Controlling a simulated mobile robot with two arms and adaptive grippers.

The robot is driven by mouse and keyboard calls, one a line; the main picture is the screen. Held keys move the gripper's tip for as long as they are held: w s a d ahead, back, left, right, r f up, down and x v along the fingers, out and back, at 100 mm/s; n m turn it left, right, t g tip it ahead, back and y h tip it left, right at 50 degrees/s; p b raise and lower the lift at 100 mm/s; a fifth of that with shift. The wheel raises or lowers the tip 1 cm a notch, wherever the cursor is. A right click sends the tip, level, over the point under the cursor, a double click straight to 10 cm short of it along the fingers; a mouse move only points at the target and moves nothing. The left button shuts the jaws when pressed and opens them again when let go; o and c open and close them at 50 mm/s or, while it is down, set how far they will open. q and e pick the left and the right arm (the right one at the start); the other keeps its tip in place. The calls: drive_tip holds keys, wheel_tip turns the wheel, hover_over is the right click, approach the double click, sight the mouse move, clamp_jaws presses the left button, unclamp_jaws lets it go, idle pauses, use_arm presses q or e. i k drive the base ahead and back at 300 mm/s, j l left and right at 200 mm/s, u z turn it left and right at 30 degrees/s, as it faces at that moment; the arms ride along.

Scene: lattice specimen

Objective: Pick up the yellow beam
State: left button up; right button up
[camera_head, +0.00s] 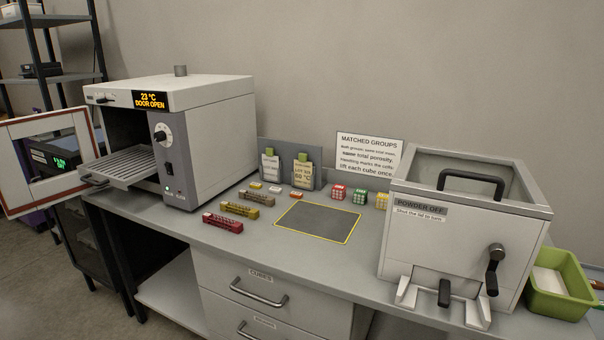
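The yellow beam (239,210) lies on the grey bench top in front of the oven's right side. It is a long mustard-yellow bar with a lattice middle. It lies between a brown beam (257,199) behind it and a dark red beam (222,224) in front, apart from both. Nothing covers it. Neither of my grippers shows in this view.
An oven (181,130) with its door open stands at left. A dark mat (318,222) with a yellow border lies right of the beams. Small cubes (360,196) stand behind it. A lidded powder box (455,250) and a green bin (556,300) are at right.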

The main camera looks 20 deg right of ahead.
sight(253, 214)
drive_tip(key=i+l, duration=0.15)
drive_tip(key=i, duration=0.25)
drive_tip(key=i+l+z, duration=0.1)
drive_tip(key=i, duration=0.3)
drive_tip(key=i+l, duration=0.25)
drive_tip(key=i, duration=0.15)
drive_tip(key=z, duration=0.05)
